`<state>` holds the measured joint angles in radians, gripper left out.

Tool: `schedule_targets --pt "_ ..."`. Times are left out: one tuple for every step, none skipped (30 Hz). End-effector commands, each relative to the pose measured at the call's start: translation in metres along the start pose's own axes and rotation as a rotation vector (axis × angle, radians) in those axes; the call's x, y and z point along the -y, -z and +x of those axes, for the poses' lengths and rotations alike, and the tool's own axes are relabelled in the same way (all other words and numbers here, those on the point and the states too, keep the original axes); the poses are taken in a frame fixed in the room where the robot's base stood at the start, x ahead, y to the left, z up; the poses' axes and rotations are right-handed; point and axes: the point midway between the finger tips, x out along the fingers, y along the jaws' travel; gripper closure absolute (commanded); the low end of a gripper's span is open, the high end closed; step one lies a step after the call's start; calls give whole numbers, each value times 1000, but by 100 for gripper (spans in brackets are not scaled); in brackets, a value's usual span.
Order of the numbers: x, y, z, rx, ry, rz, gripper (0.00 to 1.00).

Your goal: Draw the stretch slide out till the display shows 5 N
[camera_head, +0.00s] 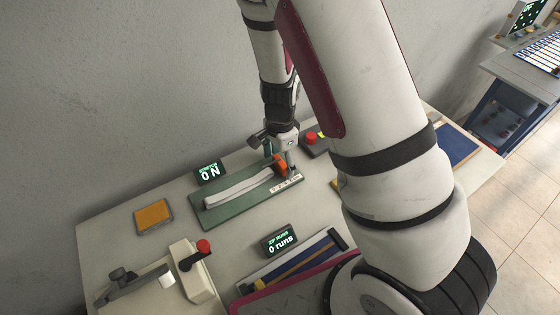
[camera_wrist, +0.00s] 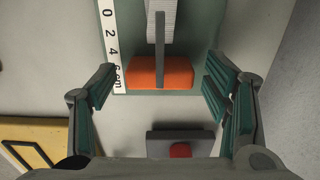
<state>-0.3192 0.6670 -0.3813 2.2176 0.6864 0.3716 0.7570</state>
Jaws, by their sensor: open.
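The stretch slide's orange block (camera_wrist: 160,73) lies at the end of a pale strap (camera_wrist: 161,20) on a green base plate (camera_head: 214,216). In the head view the orange block (camera_head: 279,163) is partly hidden by my gripper (camera_head: 281,168). My gripper is open, and in the wrist view its two green-padded fingers (camera_wrist: 160,92) stand to the left and right of the orange block, with gaps on both sides. A scale marked in cm (camera_wrist: 112,45) runs beside the slide. The stretch display (camera_head: 209,171) reads 0 N.
A red button on a dark box (camera_head: 311,138) stands just beyond the slide's orange end. A second display (camera_head: 279,240) reads 0 runs, near a tray with a zip. A lever device with a red knob (camera_head: 203,246) and an orange pad (camera_head: 153,216) are at left.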

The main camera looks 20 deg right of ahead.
Motion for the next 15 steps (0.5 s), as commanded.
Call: schedule_targets --pt "0 0 3 0 -1 1 30" --pt "0 0 5 0 0 1 30" --pt "0 0 6 1 0 0 30" --pt "0 0 7 1 0 0 30" --pt "0 0 8 1 0 0 30" --pt "0 0 8 1 0 0 30" --pt "0 0 8 1 0 0 30" --pt "0 0 8 1 1 0 30" --pt "0 0 8 0 1 0 30" --pt "0 0 8 0 1 0 30" --pt "0 0 8 0 1 0 30" --pt "0 0 8 0 1 0 30" --pt "0 0 8 0 1 0 37" --pt "0 0 8 0 1 0 44" --pt "0 0 8 0 1 0 53"
